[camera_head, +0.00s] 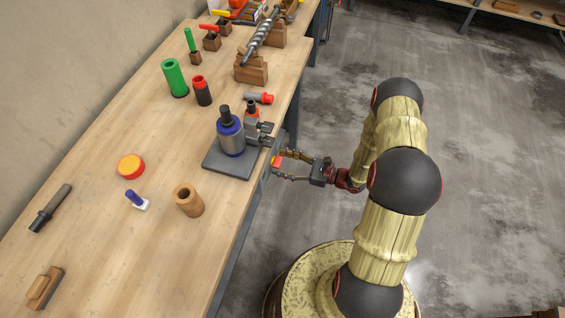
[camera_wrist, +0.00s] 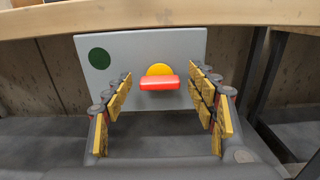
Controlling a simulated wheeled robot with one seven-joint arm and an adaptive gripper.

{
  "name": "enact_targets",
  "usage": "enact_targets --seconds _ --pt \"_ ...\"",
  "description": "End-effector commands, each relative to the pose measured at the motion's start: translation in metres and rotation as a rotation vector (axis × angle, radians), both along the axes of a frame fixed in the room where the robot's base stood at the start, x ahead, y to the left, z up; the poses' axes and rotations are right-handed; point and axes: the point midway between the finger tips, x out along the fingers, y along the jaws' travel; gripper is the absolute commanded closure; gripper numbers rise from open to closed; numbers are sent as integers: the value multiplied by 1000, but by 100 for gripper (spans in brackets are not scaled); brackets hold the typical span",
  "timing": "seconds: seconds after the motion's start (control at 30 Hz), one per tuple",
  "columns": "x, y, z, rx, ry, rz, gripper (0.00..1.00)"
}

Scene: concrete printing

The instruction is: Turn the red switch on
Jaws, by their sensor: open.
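The red switch (camera_wrist: 158,83) is a short red bar lying level across a yellow disc (camera_wrist: 159,70) on a grey panel (camera_wrist: 188,46). A dark green circle (camera_wrist: 99,58) is on the panel to the left of it. In the head view the red switch (camera_head: 276,161) shows at the table's right edge. My gripper (camera_wrist: 162,92) is open, with one yellow-padded finger on each side of the switch and gaps between. In the head view my gripper (camera_head: 279,164) points left at the panel from beside the table.
The wooden table (camera_head: 100,239) fills the left, with its edge (camera_wrist: 200,14) just above the panel. A blue and grey machine (camera_head: 230,137) stands on a dark plate near the switch.

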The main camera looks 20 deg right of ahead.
Motion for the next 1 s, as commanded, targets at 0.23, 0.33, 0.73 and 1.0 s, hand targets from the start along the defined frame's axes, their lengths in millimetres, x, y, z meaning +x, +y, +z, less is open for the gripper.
enact_targets --seconds 0.23,0.33,0.73,1.0 --pt "0 0 0 0 0 0 53" --pt "0 0 0 0 0 0 59" --pt "0 0 0 0 0 0 82" --pt "0 0 0 6 8 0 86"
